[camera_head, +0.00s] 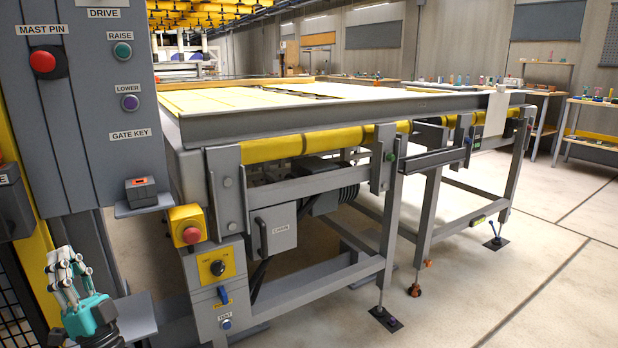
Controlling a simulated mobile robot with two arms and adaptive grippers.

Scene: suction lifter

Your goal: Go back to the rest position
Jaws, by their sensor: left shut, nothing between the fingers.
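My left gripper (65,270) shows at the lower left of the head view, with pale finger links above a teal body. Its fingers point up and are shut, with nothing between them. It is in front of the grey control column (75,150), below the panel buttons, and looks apart from them. My right gripper is not in view.
The panel carries a red mast pin button (43,62), a green raise button (122,50) and a purple lower button (130,102). A grey steel table frame (300,120) fills the middle, with a red stop button (191,235) on its leg. Open floor (540,260) lies right.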

